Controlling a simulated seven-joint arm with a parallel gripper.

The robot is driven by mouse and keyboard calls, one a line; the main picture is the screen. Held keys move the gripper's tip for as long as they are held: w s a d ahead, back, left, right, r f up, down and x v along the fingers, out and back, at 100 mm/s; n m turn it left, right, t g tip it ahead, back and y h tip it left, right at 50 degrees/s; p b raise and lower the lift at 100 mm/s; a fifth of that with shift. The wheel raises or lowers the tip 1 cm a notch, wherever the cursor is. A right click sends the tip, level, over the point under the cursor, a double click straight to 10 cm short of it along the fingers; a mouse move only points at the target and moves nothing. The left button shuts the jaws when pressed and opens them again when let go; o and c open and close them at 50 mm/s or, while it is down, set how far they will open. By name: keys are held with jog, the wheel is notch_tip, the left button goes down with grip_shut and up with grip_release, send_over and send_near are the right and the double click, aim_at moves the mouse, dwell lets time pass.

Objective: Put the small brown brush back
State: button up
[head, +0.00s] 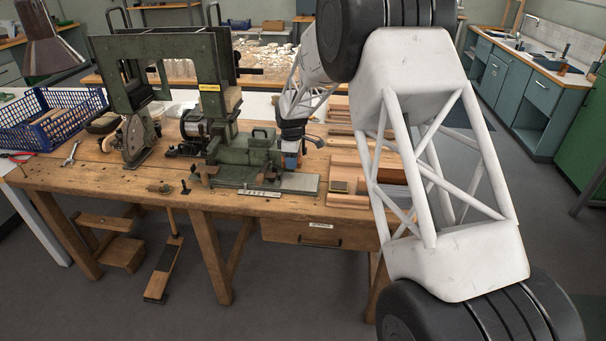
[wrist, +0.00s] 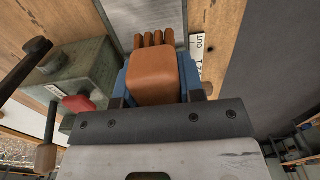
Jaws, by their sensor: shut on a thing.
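My gripper (head: 291,157) is above the metal plate (head: 298,183) in front of the green tufting machine (head: 240,150). In the wrist view its blue fingers (wrist: 155,82) are shut on a brown block, which I take to be the small brown brush (wrist: 152,75). Several rounded brown prongs show at the block's far end. The metal plate shows beyond it (wrist: 155,15). In the head view the held brush is tiny and mostly hidden by the fingers. A wooden tray (head: 343,202) lies to the right, partly hidden behind my arm.
A blue basket (head: 50,130) and a wrench (head: 71,154) are on the bench's left.

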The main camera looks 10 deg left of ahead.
jog(key=r, duration=0.1)
send_over(348, 174)
jog(key=shift+w, duration=0.1)
dwell(0.4)
jog(key=shift+f, duration=3.15)
jog(key=shift+f, duration=1.85)
jog(key=shift+f, duration=0.1)
jog(key=o, duration=1.1)
